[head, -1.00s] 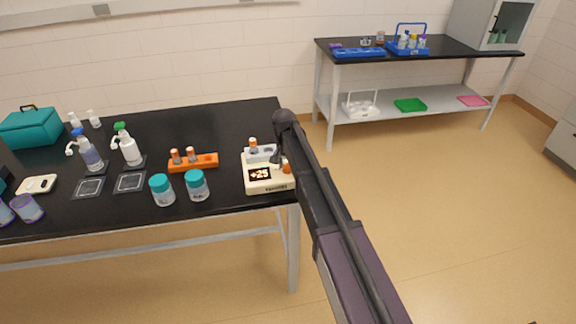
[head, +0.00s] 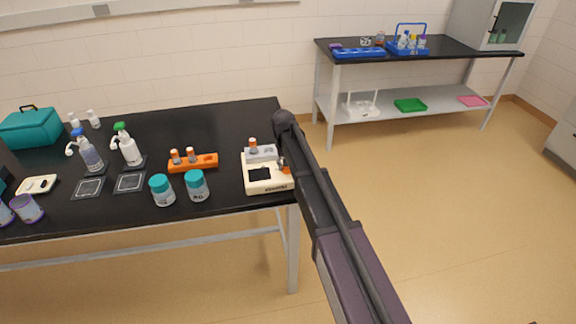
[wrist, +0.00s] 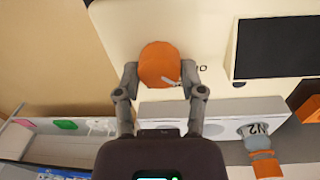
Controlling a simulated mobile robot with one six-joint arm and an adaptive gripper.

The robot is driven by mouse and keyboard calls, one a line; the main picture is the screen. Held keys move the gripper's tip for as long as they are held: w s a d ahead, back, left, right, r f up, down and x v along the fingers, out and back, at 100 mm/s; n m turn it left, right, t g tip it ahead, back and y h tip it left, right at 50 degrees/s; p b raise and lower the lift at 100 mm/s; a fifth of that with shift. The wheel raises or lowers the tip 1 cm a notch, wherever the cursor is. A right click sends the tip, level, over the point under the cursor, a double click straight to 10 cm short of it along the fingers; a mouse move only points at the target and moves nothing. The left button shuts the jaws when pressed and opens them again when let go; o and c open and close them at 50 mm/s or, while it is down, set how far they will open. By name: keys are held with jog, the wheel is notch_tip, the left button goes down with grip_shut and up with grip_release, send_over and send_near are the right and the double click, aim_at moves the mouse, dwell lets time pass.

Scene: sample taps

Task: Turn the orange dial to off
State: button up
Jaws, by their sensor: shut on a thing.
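The orange dial (wrist: 160,64) is on the front panel of a cream-coloured device (head: 267,186). In the wrist view my gripper (wrist: 160,78) has one finger on each side of the dial, shut on it. A light pointer mark on the dial points to the lower right in that view. The device's display (head: 260,174) is dark and shows no number; it is also dark in the wrist view (wrist: 278,48). In the head view my arm covers part of the device's right side, and the dial is only partly seen.
An orange rack (head: 205,163) with vials stands left of the device. Two teal-capped jars (head: 196,186) stand in front of the rack. A grey block with an orange-capped vial (head: 253,145) sits at the device's back. The black table's (head: 238,123) right edge is close by.

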jog(key=shift+s+n, duration=0.1)
jog(key=shift+n, duration=1.5)
jog(key=o, duration=1.2)
jog(key=shift+c, duration=0.2)
jog(key=shift+r, duration=0.1)
